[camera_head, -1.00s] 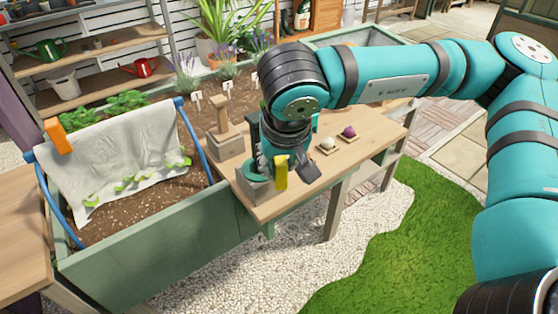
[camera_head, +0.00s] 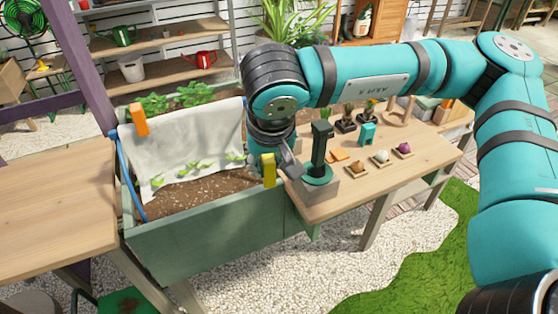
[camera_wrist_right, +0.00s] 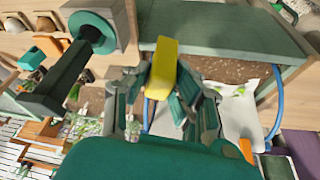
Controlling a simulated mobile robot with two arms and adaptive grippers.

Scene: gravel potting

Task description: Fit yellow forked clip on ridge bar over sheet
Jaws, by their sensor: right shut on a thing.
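The yellow forked clip (camera_head: 269,170) is held in my right gripper (camera_head: 274,162), which is shut on it. In the right wrist view the clip (camera_wrist_right: 162,68) stands out between the fingers (camera_wrist_right: 160,84). The white sheet (camera_head: 185,145) drapes over the planter; the ridge bar under it is hidden. An orange clip (camera_head: 139,120) sits on the sheet's top edge at the left. The yellow clip is right of the sheet and apart from it, near the planter's right end. My left gripper is not in view.
A blue hoop (camera_head: 130,175) rises at the planter's left end; another shows in the wrist view (camera_wrist_right: 277,108). A dark green stand (camera_head: 319,155) stands close right of my gripper on the wooden bench. Small trays with bulbs (camera_head: 382,158) lie further right. The planter wall (camera_head: 215,235) is below.

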